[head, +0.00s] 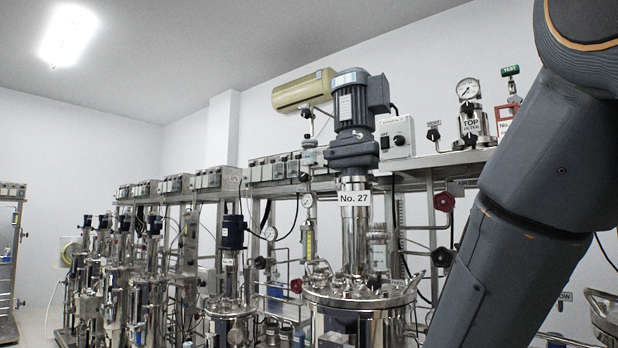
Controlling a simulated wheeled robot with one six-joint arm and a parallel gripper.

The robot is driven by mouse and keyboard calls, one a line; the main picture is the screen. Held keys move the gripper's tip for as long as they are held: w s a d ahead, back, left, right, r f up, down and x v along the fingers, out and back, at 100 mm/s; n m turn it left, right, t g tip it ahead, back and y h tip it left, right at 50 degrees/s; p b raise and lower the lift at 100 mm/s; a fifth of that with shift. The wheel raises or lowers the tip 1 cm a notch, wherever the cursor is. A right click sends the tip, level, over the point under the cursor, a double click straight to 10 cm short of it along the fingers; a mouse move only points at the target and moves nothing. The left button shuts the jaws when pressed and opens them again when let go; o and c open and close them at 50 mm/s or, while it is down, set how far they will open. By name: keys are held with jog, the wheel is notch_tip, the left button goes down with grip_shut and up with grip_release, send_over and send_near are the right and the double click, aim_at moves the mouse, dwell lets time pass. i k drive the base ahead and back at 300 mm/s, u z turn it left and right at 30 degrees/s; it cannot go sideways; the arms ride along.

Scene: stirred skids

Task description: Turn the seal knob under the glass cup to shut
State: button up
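The steel vessel labelled No. 27 (360,300) stands right of centre, with a grey motor (352,110) above it. Beside its shaft is a shiny upright cylinder (378,246) that looks like the glass cup. A small dark knob (374,282) sits just under it, above the vessel lid; I cannot tell whether this is the seal knob or how it is turned. A small label beside it is too small to read. My arm crosses the right side of the head view, but my gripper is outside the picture.
A red handwheel (444,201) and a dark knob (442,257) are on the pipework right of the vessel. A top filter (470,124) with a gauge stands on the shelf. Several smaller vessel skids line the left. Pipes crowd the space around the vessel.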

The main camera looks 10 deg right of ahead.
aim_at(303, 176)
jog(key=k, duration=0.25)
jog(key=u, duration=1.55)
jog(key=i, duration=0.95)
jog(key=z, duration=0.4)
